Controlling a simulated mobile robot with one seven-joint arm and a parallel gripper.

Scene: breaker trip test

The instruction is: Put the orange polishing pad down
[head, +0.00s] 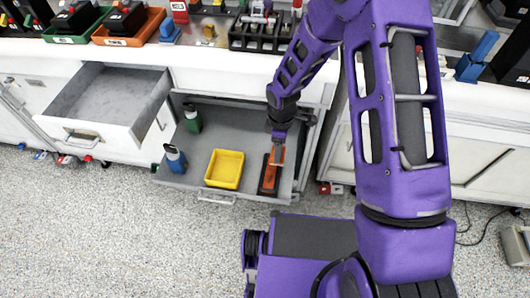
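The orange polishing pad (268,174) shows as a narrow orange and dark shape at the right side of the open lower drawer (232,128). It is right of the yellow bin. My gripper (277,158) points down into the drawer right at the pad's far end and overlaps it in the picture. The fingertips are too small and partly hidden, so I cannot tell whether they hold the pad, or whether the pad rests fully on the drawer floor.
In the same drawer are a yellow bin (225,168), a blue bottle (175,158) and a green bottle (192,118). An empty upper drawer (108,98) stands open at the left. The counter above holds trays and tools. Some drawer floor is bare behind the bin.

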